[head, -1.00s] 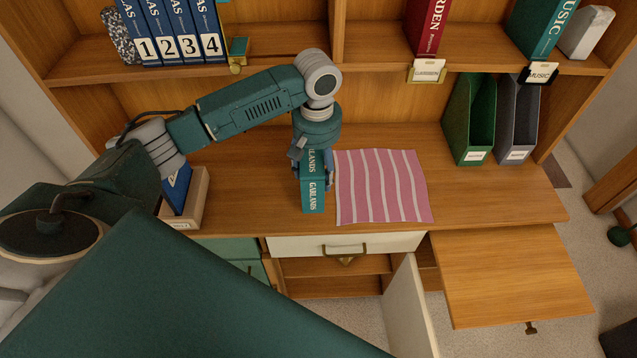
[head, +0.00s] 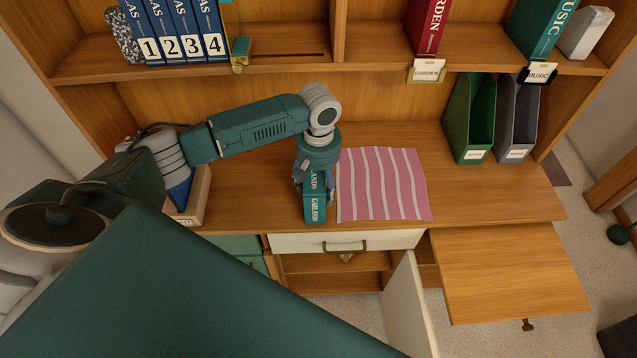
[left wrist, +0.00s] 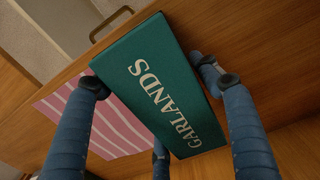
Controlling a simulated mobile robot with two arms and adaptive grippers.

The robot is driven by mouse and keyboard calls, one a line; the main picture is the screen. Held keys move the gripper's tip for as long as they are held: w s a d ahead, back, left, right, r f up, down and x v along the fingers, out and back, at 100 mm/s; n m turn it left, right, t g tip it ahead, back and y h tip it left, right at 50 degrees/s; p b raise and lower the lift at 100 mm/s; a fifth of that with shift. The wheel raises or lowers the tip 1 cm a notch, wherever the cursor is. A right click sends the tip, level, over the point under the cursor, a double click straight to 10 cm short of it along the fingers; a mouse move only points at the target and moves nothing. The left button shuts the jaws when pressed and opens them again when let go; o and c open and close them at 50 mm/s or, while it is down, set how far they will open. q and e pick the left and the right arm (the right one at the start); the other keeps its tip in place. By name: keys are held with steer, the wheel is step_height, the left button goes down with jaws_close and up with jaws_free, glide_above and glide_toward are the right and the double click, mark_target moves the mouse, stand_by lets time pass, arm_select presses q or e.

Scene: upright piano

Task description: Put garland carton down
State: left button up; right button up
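The garland carton (head: 315,211) is a teal box with white "GARLANDS" lettering, near the front edge of the wooden desk, just left of the pink striped cloth. My left gripper (head: 314,186) is above it, pointing down, with its fingers on both sides of the box. My right gripper is not in view.
The pink striped cloth (head: 383,184) lies flat on the desk. A wooden box (head: 199,198) with a blue book stands left. Green (head: 470,120) and grey (head: 516,118) file holders stand back right.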

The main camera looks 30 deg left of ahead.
arm_select(q)
steer(key=shift+o, duration=0.9)
